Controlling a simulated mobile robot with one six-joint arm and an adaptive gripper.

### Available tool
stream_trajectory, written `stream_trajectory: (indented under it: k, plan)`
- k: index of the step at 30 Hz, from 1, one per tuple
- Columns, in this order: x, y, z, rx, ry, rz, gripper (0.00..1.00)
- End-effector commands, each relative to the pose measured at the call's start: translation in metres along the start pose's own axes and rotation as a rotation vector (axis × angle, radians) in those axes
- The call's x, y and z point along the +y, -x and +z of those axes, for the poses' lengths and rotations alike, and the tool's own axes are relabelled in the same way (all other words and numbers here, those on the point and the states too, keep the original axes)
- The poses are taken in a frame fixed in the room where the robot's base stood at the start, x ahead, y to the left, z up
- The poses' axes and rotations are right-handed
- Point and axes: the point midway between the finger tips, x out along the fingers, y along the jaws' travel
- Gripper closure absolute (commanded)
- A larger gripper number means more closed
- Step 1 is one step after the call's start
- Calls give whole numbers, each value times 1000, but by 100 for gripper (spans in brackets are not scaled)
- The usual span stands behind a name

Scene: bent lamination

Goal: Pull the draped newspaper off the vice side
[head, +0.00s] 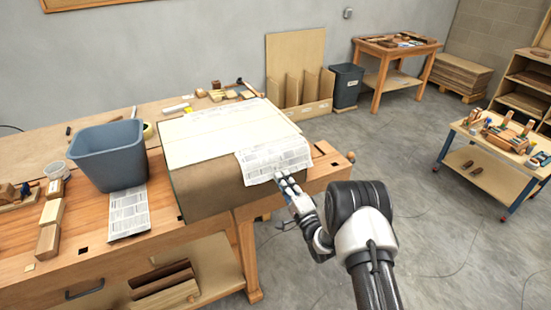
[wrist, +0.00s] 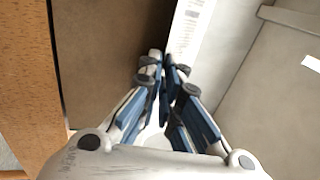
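The draped newspaper (head: 272,158) lies over the right edge of the large brown block with a pale top (head: 215,187) on the workbench, and its printed flap hangs down the block's front. My gripper (head: 283,178) is at the flap's lower edge. In the wrist view my gripper (wrist: 161,57) has its fingertips nearly together, with the newspaper (wrist: 193,25) running down to them; the sheet's edge appears pinched between them. The exact contact is partly hidden by the fingers. The wooden vice (head: 335,157) is at the bench's right end.
A blue-grey bin (head: 107,155) stands on the bench at left, beside another newspaper sheet (head: 128,212). Wood blocks (head: 48,225) lie at the far left. A tool trolley (head: 505,145) stands at right. The floor between is mostly clear.

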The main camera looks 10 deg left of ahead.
Motion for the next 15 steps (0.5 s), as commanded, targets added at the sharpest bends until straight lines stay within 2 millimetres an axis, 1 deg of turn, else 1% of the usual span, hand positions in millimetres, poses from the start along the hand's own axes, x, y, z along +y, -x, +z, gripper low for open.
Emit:
stream_trajectory:
  k: [5,11,15]
  plan:
    - [-5,2,0,0,0,0,100]
    - [-5,2,0,0,0,1,100]
    - [-14,5,0,0,-1,1,100]
